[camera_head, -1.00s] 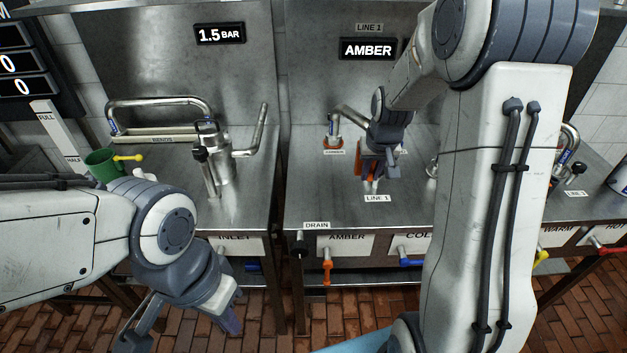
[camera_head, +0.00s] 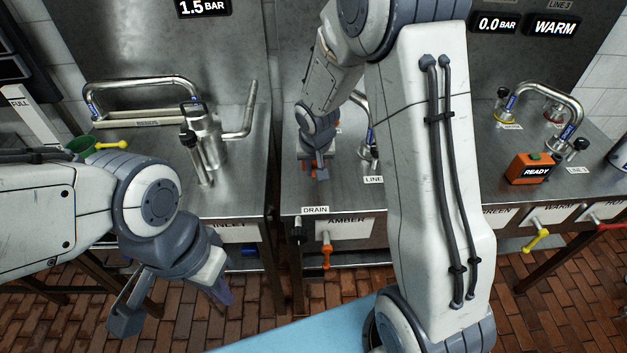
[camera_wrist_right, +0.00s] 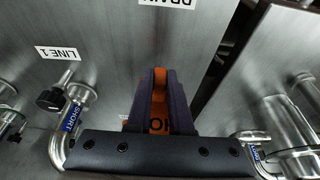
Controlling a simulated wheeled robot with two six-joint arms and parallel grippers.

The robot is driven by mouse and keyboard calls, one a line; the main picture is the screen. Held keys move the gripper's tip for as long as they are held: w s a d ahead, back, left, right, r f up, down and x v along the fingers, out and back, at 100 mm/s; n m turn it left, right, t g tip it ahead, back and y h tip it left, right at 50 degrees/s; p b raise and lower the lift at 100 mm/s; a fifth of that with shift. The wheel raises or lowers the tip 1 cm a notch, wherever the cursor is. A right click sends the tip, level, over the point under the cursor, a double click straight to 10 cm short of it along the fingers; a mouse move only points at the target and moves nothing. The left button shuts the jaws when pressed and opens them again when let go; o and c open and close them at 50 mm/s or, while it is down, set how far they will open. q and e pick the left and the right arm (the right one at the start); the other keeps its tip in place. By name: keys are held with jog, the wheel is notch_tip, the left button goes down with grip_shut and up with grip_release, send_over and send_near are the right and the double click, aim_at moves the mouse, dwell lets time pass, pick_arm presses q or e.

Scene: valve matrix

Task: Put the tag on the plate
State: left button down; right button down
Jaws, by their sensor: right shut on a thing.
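My right gripper (camera_head: 318,168) is low over the middle steel bench, left of the LINE 1 label (camera_head: 373,180) and behind the DRAIN label (camera_head: 315,210). In the right wrist view its dark fingers (camera_wrist_right: 160,98) are shut on an orange tag (camera_wrist_right: 160,122) with partly hidden dark lettering. The tag shows only as orange bits in the head view. My left gripper (camera_head: 172,306) hangs in front of the left bench, its fingers wide apart and empty. I cannot tell which surface is the plate.
A steel pot valve (camera_head: 207,145) and bent pipe (camera_head: 150,82) stand on the left bench, near a green mug (camera_head: 80,145). An orange READY box (camera_head: 530,169) sits on the right. A gap separates the left and middle benches. Coloured handles project from the bench fronts.

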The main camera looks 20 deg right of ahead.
jog(key=shift+a+f+b, duration=0.1)
jog(key=shift+f+b, duration=0.45)
jog(key=shift+f, duration=1.45)
jog(key=shift+f, duration=0.15)
jog(key=c, duration=0.8)
grip_release()
